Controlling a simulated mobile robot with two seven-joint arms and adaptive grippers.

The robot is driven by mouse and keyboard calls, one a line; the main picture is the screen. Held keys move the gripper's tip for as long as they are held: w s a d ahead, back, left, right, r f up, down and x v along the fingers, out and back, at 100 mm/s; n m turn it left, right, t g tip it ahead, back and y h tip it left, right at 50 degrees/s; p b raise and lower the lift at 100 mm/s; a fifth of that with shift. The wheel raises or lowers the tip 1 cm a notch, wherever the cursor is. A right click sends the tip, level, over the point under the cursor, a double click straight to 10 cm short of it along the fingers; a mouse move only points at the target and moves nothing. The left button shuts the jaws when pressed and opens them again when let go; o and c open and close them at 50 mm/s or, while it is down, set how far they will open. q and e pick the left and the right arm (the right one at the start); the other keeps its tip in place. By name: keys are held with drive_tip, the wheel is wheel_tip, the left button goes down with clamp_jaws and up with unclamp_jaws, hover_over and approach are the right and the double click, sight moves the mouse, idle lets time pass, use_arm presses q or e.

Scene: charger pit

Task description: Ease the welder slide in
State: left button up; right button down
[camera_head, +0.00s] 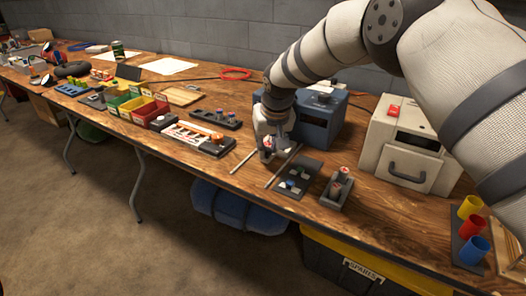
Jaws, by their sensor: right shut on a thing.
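A blue-grey box-shaped machine (318,125), which looks like the welder, stands toward the back of the wooden bench. My right gripper (267,154) reaches down at its front left and is shut on a small part, probably the welder slide. The fingers and wrist hide most of this part, and a bit of red shows at the fingertips. Two thin pale rails (284,165) lie on the bench on either side of the gripper. I cannot tell how far the slide is inside the machine. My left gripper is not in view.
A cream box with a handle (405,146) stands farther right. A long tray (195,137) lies left. The bench's front edge is near.

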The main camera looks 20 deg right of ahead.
drive_tip(key=shift+w+d, duration=0.15)
drive_tip(key=shift+d, duration=0.1)
drive_tip(key=c, duration=1.6)
unclamp_jaws()
drive_tip(key=shift+o, duration=0.7)
drive_tip(key=shift+w+d, duration=0.1)
drive_tip(key=v, duration=1.2)
